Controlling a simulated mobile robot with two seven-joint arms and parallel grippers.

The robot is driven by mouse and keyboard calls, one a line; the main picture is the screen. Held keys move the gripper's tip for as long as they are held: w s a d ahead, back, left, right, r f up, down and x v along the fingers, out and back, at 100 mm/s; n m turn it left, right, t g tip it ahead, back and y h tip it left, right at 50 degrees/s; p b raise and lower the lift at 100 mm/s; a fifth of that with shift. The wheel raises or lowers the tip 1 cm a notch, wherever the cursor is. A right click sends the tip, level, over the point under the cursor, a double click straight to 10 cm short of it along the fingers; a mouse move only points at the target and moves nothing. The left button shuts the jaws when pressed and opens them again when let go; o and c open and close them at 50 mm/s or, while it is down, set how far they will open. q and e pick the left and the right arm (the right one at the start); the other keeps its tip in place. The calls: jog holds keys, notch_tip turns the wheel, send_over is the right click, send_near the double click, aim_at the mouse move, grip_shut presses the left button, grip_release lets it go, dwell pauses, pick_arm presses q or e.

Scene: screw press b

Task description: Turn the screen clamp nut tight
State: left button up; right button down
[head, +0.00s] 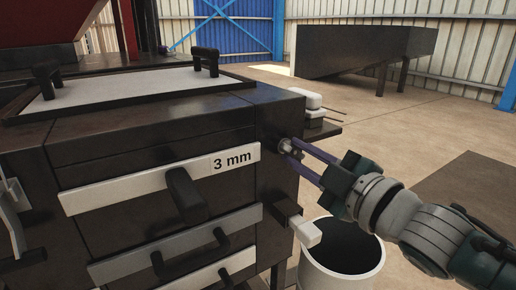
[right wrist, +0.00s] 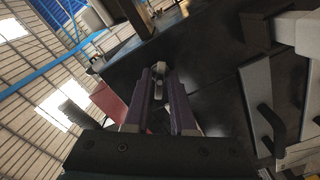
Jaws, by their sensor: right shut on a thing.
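The screen clamp nut (head: 287,147) is a small metal nut on the right side of the dark press body (head: 100,135), beside the white strip marked "3 mm" (head: 160,180). My right gripper (head: 297,151) reaches it from the right, with its purple fingers shut on the nut. In the right wrist view the nut (right wrist: 159,84) shows as a small grey piece between the tips of the fingers (right wrist: 160,76). The fingers partly hide it. My left gripper is not in view.
Below the right gripper stands a white bucket (head: 370,279) with a dark inside. A white block (head: 306,231) juts from the press side above it. Black drawer handles (head: 186,195) stick out at the front.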

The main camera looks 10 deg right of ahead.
jog(key=shift+m, duration=1.4)
jog(key=shift+p, duration=0.3)
jog(key=c, duration=0.9)
grip_release()
jog(key=p+v, duration=0.1)
jog(key=v, duration=0.9)
